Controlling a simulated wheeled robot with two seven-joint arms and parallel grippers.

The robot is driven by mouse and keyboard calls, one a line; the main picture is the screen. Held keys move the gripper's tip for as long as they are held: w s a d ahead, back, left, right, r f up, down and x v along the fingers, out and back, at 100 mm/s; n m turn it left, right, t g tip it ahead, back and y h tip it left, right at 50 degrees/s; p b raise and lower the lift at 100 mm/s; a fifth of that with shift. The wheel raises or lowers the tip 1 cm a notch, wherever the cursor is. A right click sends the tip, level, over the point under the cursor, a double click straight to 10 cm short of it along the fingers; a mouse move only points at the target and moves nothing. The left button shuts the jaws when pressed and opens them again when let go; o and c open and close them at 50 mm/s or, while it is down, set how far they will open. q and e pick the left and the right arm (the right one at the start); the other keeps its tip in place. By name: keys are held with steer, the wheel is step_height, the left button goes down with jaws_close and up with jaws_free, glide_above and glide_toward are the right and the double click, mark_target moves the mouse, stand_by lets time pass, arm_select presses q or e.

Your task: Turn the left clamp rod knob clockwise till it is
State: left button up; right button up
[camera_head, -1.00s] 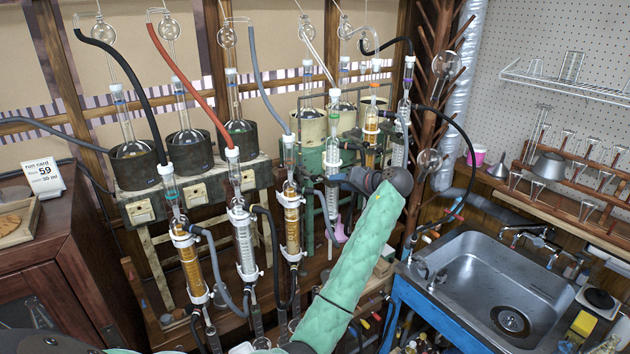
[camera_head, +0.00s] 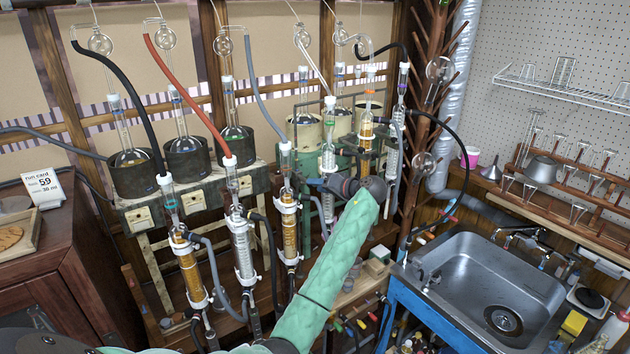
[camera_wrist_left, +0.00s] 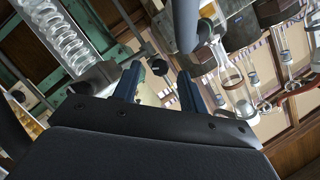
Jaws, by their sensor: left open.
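My left gripper (camera_head: 318,184) is at the end of the green-sleeved arm, in front of the glass columns near the middle of the rig in the head view. In the left wrist view its two fingers (camera_wrist_left: 159,72) are apart, with nothing held between them. A small dark round knob (camera_wrist_left: 160,67) shows between the fingertips; I cannot tell how far beyond them it is, or whether it is the left clamp rod knob. I cannot pick out that knob in the head view. My right gripper is not in view.
Round flasks sit in dark heaters (camera_head: 135,180) behind. A steel sink (camera_head: 470,275) lies right. A coiled condenser (camera_wrist_left: 58,38) is close in the wrist view.

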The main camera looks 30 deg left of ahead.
arm_select(q)
steer(key=shift+p+x, duration=0.35)
steer(key=shift+x, duration=0.7)
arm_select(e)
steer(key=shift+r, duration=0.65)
arm_select(q)
jaws_close()
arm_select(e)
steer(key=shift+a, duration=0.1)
arm_select(q)
steer(key=shift+f, duration=0.1)
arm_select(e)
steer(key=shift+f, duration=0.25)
arm_select(q)
steer(key=shift+w+f+m+g+y+b, duration=0.15)
steer(key=shift+m+y+b, duration=0.6)
steer(key=shift+m, duration=1.05)
steer(key=shift+s+m+g+y+b, duration=0.2)
steer(key=shift+m+y+b, duration=0.5)
steer(key=shift+m, duration=1.1)
steer(key=shift+w+f+m+g+y+b, duration=0.2)
steer(key=shift+m+y+b, duration=0.55)
steer(key=shift+m, duration=1.05)
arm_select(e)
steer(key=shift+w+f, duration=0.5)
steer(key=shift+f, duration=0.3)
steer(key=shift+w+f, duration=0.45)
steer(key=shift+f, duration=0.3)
